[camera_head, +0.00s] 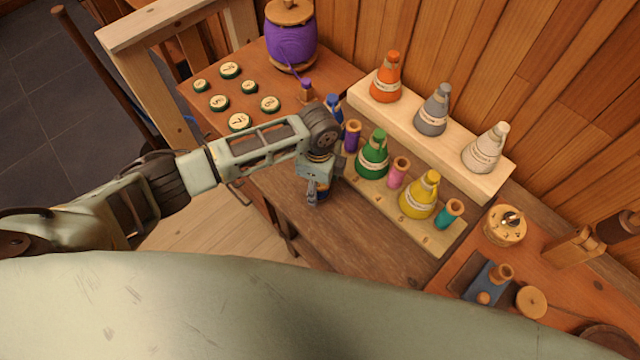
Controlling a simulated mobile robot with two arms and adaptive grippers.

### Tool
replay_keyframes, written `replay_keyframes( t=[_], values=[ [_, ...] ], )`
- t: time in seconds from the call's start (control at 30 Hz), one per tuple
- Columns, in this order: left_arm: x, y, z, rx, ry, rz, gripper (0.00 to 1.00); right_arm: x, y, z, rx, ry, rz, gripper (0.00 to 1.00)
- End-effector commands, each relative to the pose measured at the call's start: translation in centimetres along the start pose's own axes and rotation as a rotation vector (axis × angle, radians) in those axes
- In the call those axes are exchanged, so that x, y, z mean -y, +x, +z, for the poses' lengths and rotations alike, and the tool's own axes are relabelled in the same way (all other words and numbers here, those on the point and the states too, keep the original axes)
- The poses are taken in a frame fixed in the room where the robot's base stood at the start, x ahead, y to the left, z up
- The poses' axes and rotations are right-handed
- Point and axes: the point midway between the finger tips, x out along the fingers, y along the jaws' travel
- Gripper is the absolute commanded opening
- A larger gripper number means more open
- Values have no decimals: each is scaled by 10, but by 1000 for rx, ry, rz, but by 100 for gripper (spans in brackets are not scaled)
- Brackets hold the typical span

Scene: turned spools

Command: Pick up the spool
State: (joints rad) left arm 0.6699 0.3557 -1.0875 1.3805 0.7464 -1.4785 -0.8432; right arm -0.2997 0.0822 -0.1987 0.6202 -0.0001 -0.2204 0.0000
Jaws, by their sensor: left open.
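My left gripper (318,198) is open and points down over the workbench, left of the rack. Small spools stand in the rack board (432,241): a purple one (351,137), a pink one (398,172) and a teal one (449,214). A large purple spool (290,42) stands at the back. Which spool is meant is not clear from the view. My right gripper is out of view.
Green (373,158) and yellow (418,198) cones stand among the small spools. Orange (386,80), grey (432,112) and white (485,152) cones stand on a raised pale block. Several round labelled discs (239,122) lie at the back left. The bench front (350,245) is bare.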

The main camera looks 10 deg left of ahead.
Motion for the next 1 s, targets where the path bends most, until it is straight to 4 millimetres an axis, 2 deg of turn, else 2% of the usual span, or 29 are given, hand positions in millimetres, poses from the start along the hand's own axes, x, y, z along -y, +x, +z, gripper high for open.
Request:
replay_keyframes(
  t=[0.13,0.7,1.0],
  values=[
    [0,0,0,0,0,0,58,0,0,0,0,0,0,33],
    [0,0,0,0,0,0,10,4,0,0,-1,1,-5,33],
    [0,-1,0,-1,0,-1,10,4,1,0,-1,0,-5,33]
  ],
)
